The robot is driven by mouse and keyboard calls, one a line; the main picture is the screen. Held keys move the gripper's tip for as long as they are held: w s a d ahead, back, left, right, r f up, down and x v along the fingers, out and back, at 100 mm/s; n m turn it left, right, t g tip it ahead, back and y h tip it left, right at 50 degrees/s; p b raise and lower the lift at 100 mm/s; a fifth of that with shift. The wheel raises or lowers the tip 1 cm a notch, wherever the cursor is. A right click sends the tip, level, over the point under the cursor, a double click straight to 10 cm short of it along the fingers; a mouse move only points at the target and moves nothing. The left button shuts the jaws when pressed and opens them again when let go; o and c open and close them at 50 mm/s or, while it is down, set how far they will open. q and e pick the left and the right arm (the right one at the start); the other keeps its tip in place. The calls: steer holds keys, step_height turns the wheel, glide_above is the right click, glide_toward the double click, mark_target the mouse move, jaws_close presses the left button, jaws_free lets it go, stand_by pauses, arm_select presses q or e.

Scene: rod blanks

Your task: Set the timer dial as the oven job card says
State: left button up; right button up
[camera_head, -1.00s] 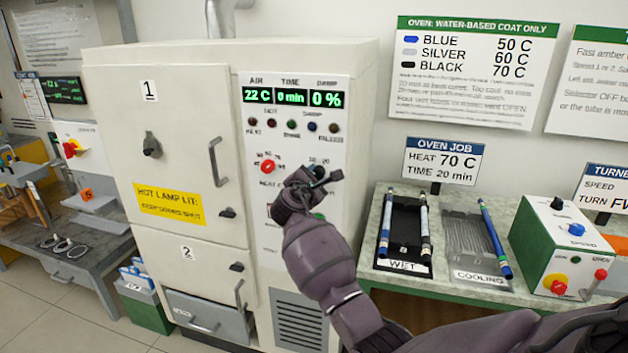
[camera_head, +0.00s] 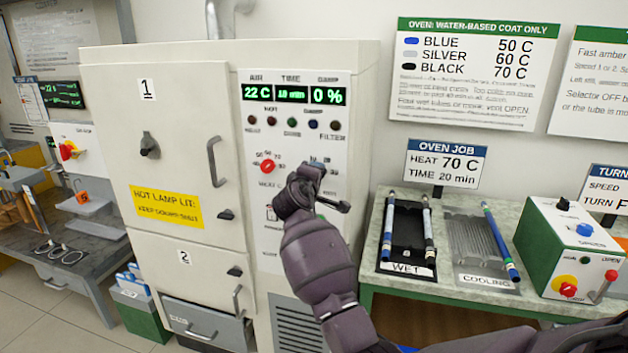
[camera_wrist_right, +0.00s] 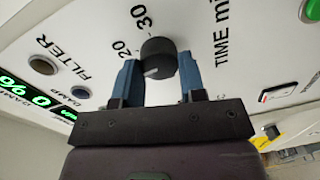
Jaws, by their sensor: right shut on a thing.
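The oven job card (camera_head: 445,164) stands behind the bench and reads HEAT 70 C, TIME 20 min. The black timer dial (camera_wrist_right: 158,56) sits on the oven's white panel, beside the marks 20 and 30 and the label TIME. My right gripper (camera_wrist_right: 160,78) is shut on the dial, a blue finger on each side. In the head view this gripper (camera_head: 316,184) covers the dial. The TIME display (camera_head: 291,94) shows a two-digit value that looks like 10 min, though the digits are blurred. My left gripper is not in view.
The red heat dial (camera_head: 267,167) is left of my right gripper. The AIR display (camera_head: 261,92) reads 22 C and the DAMP display (camera_head: 327,95) 0 %. The WET rack (camera_head: 406,228) and COOLING rack (camera_head: 478,238) hold rods on the bench at right.

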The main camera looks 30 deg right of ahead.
arm_select(q)
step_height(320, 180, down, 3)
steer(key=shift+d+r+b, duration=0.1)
steer(key=shift+b, duration=1.15)
arm_select(e)
steer(key=m, duration=0.6)
steer(key=shift+m, duration=0.3)
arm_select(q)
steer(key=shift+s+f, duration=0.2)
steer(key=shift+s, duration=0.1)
arm_select(e)
steer(key=o, duration=0.7)
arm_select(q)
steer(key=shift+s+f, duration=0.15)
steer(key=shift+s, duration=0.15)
arm_select(e)
steer(key=shift+o, duration=1.1)
steer(key=shift+r, duration=0.1)
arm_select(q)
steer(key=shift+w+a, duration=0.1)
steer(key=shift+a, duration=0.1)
arm_select(e)
steer(key=shift+s, duration=0.15)
